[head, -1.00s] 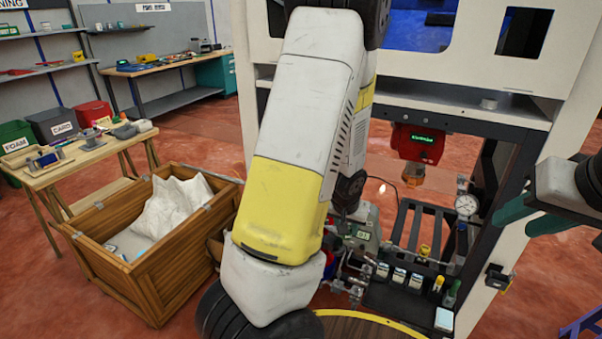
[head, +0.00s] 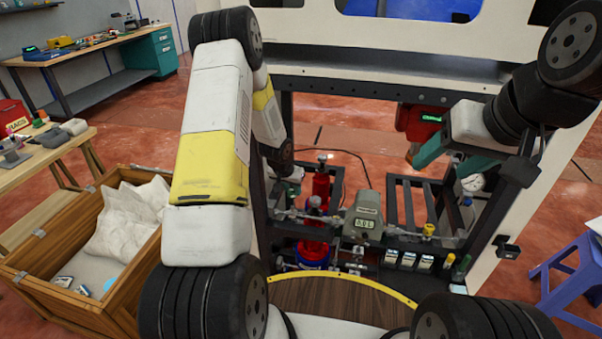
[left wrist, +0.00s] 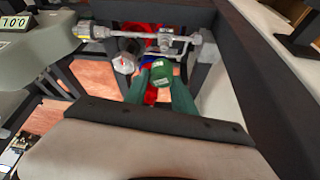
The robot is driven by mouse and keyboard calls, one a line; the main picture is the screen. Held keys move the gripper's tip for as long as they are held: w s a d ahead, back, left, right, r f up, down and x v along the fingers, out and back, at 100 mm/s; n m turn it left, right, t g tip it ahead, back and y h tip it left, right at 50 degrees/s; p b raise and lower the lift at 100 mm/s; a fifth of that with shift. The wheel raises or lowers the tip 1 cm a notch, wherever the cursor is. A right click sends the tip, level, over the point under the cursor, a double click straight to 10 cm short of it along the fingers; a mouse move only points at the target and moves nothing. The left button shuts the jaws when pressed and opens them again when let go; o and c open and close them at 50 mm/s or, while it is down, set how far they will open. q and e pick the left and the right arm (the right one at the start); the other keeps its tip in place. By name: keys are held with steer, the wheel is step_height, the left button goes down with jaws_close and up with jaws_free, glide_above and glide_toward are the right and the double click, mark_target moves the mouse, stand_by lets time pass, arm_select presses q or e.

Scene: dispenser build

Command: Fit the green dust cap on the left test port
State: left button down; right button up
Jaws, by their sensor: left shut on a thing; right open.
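My left gripper (left wrist: 165,88) is shut on the green dust cap (left wrist: 161,70), which shows at its fingertips in the left wrist view. The cap looks apart from the pipe, but I cannot tell the depth. In the head view my left forearm reaches down into the frame, and the cap cannot be made out. I cannot tell which fitting is the left test port. My right gripper (head: 450,160) is open and empty at the right of the frame.
A grey meter (head: 367,215) stands mid-frame beside the pipework. A red cylinder (head: 320,190) stands behind the pipes. Dark frame posts and a white panel (head: 400,60) enclose the space. A wooden crate (head: 130,300) is at left, a blue stool (head: 578,262) at right.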

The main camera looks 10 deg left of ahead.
mark_target(293, 206)
arm_select(q)
steer(key=shift+f, duration=2)
steer(key=shift+d+f, duration=0.1)
steer(key=shift+f, duration=1.4)
steer(key=c, duration=1)
jaws_free()
steer(key=shift+o, duration=0.2)
steer(key=o, duration=0.3)
steer(key=shift+r, duration=3)
